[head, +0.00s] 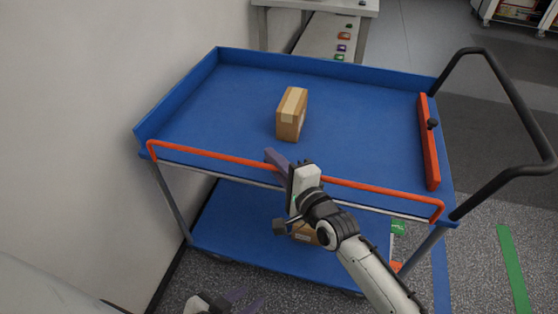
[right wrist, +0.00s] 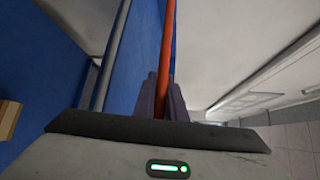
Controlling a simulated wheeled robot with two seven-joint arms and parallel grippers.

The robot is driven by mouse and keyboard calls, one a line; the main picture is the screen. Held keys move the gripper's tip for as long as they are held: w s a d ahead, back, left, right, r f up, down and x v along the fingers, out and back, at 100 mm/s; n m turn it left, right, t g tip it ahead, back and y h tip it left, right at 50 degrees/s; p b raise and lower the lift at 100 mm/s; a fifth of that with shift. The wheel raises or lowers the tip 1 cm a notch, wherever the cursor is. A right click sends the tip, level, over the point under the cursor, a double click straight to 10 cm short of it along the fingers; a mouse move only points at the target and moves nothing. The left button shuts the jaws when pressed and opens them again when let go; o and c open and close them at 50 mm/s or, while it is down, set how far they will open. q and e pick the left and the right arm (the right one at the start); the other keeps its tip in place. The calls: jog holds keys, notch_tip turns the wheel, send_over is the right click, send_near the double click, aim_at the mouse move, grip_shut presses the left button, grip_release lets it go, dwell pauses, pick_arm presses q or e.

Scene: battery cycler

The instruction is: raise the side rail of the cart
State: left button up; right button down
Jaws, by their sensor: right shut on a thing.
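The cart (head: 215,118) is blue, with an upper and a lower deck. Its orange side rail (head: 222,157) runs along the near long edge of the upper deck, with both ends bent down toward that edge. My right gripper (head: 280,163) is shut on the rail near its middle and hides a short stretch of it. In the right wrist view the rail (right wrist: 166,50) passes between the two purple fingers (right wrist: 162,98). My left gripper (head: 247,299) is low at the bottom of the head view, apart from the cart, with its fingers spread and empty.
A cardboard box (head: 291,114) stands on the upper deck, and another (head: 304,234) is partly hidden on the lower deck. An orange-red bar with a black knob (head: 428,145) lies by the black push handle (head: 515,95). A wall borders the left; a bench (head: 325,38) stands behind.

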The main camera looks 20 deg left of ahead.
jog(key=shift+w+r, duration=0.1)
jog(key=shift+r, duration=0.05)
jog(key=c, duration=1.8)
grip_release()
jog(key=shift+d, duration=0.1)
jog(key=p+v, duration=0.1)
jog(key=v, duration=0.9)
